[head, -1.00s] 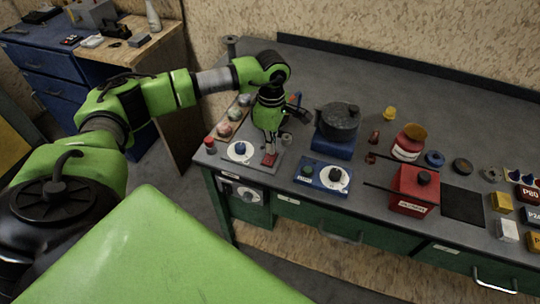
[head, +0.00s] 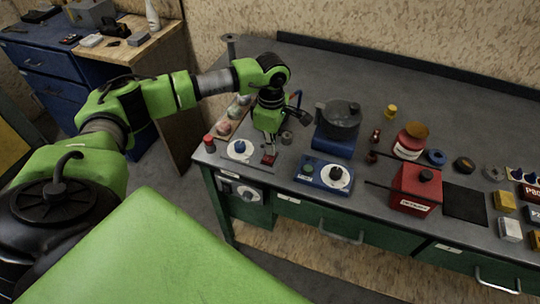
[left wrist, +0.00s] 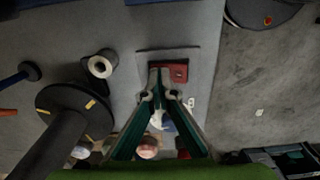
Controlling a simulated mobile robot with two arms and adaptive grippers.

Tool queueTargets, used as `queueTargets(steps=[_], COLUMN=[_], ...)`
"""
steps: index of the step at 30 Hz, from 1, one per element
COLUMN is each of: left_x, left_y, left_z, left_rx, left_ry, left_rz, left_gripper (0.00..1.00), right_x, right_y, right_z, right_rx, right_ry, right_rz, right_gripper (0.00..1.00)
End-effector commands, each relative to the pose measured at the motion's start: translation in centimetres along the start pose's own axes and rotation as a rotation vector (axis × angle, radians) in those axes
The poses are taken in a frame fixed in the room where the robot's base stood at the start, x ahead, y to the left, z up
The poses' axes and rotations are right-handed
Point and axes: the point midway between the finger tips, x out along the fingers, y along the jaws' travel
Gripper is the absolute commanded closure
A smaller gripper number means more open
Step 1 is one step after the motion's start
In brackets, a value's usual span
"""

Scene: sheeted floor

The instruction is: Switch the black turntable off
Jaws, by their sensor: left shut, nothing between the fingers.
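The switch also shows in the left wrist view (left wrist: 180,72). My left gripper (head: 269,151) points down with shut, empty fingers at the switch; its fingertips (left wrist: 160,88) overlap the switch's edge in the wrist view. I cannot tell whether they touch it. A dark disc with yellow marks (left wrist: 75,110) lies to one side; I cannot tell for sure that it is the black turntable. My right gripper is out of view.
A grey ring (head: 286,138) stands close right of my gripper. A blue box with a dial (head: 324,176) and a dark pot (head: 340,116) on a blue block stand further right. A red box (head: 416,190) and several small items fill the right side.

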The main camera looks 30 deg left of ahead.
Motion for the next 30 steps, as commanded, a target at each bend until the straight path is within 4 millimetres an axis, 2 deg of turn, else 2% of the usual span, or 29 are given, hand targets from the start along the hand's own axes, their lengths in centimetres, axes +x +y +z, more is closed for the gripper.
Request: queueTargets(steps=[5, 30], left_x=[-0.7, -7.1], left_y=[0.0, 0.0], left_z=[0.0, 0.0], left_rx=[0.000, 0.000], left_ry=[0.000, 0.000], left_rz=[0.000, 0.000], left_gripper=[1.00, 1.00], right_x=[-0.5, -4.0], right_y=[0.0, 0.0], right_z=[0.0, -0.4], right_rx=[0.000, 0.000], right_ry=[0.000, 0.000], right_rz=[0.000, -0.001], right_gripper=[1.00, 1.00])
